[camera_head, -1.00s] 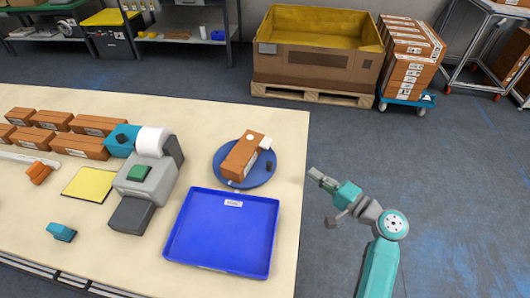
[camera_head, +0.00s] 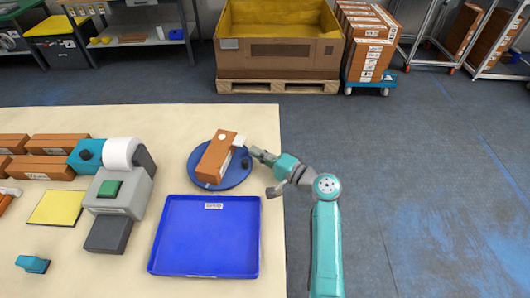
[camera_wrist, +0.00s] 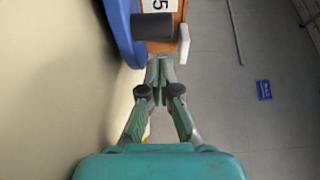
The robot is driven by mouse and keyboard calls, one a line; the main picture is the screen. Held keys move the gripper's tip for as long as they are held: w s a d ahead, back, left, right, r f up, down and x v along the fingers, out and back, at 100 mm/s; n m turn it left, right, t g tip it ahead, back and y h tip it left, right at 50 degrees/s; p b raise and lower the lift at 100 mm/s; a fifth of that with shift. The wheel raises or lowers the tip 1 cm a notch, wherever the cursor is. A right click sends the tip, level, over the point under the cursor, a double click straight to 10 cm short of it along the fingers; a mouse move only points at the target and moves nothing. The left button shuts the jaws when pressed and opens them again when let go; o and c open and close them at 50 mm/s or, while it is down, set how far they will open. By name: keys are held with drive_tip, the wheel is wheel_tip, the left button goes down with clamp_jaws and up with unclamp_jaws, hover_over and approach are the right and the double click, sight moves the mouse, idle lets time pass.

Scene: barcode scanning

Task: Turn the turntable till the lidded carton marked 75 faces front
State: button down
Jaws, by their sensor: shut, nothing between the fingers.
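The brown carton (camera_head: 215,158) lies on the round blue turntable (camera_head: 238,178), its long side slanting across the disc. A white piece (camera_head: 239,141) sticks out at its far right end, and a small dark knob (camera_head: 246,163) is at the disc's right. My gripper (camera_head: 254,151) is at the right rim of the turntable, close to the knob. In the wrist view, my gripper (camera_wrist: 160,66) has its fingertips together and empty, just short of the dark knob (camera_wrist: 152,26). A white label with a "5" (camera_wrist: 159,5) is cut off by the top edge; any other digit is unclear.
A blue tray (camera_head: 205,236) lies in front of the turntable. A grey machine with a white roll (camera_head: 119,152) stands to its left. The table's right edge runs beside the turntable, with open floor (camera_head: 420,200) beyond. A large box on a pallet (camera_head: 277,86) stands behind.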

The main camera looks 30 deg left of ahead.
sight(248, 164)
drive_tip(key=shift+s+d, duration=0.15)
drive_tip(key=shift+s, duration=0.5)
drive_tip(key=shift+s+d, duration=0.15)
drive_tip(key=shift+s, duration=0.45)
drive_tip(key=shift+s+d, duration=0.25)
drive_tip(key=shift+s, duration=0.45)
drive_tip(key=shift+s+d, duration=0.25)
drive_tip(key=shift+s, duration=0.4)
drive_tip(key=shift+w, duration=0.15)
